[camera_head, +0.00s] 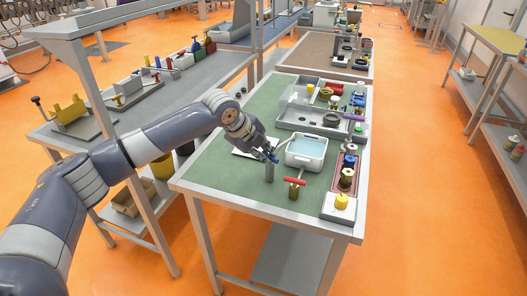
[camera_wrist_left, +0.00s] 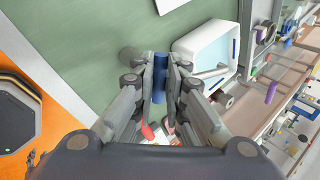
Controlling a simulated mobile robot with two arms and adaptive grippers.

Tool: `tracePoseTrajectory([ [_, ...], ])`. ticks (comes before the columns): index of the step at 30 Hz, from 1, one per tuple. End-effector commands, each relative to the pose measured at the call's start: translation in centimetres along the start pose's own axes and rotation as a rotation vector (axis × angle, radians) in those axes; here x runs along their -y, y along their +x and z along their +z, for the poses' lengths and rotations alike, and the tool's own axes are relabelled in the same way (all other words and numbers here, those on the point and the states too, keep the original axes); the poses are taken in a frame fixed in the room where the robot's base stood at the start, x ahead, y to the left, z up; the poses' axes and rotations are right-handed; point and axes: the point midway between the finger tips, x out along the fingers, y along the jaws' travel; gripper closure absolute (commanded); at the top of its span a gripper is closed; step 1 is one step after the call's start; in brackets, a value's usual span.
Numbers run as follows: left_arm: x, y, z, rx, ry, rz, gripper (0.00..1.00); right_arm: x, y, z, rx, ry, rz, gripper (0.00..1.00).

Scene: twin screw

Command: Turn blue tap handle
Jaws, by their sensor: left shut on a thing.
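The blue tap handle (camera_wrist_left: 160,78) sits lengthwise between the two fingers of my left gripper (camera_wrist_left: 164,80) in the left wrist view. In the head view a bit of the blue handle (camera_head: 273,158) shows at the tip of my left gripper (camera_head: 266,155), above a grey tap post (camera_head: 269,174) on the green table top. My left gripper is shut on the handle, and its fingers hide part of it. My right gripper is in neither view.
A white basin with pale blue water (camera_head: 306,152) stands just right of the tap. A brass tap with a red handle (camera_head: 294,183) stands in front of the basin. Trays of parts (camera_head: 340,190) line the right side. Green table top (camera_head: 215,170) is bare at the left.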

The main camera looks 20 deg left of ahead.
Motion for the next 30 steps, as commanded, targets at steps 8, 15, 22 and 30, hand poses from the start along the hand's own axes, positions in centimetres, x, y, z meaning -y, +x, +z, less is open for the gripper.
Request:
tracePoseTrajectory([
  [8, 0.1, -0.5, -0.4, 0.080, -0.120, 0.007, 1.00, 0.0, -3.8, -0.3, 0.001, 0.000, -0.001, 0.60],
  [15, -0.2, -0.3, -0.6, 0.147, -0.221, 0.006, 1.00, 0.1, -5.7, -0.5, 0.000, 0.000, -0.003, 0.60],
  [22, -0.3, -0.1, -0.5, 0.162, -0.242, 0.003, 1.00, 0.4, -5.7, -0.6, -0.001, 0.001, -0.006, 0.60],
  [30, -0.3, -0.1, -0.5, 0.161, -0.241, 0.003, 0.68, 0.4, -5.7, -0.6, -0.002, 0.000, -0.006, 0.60],
])
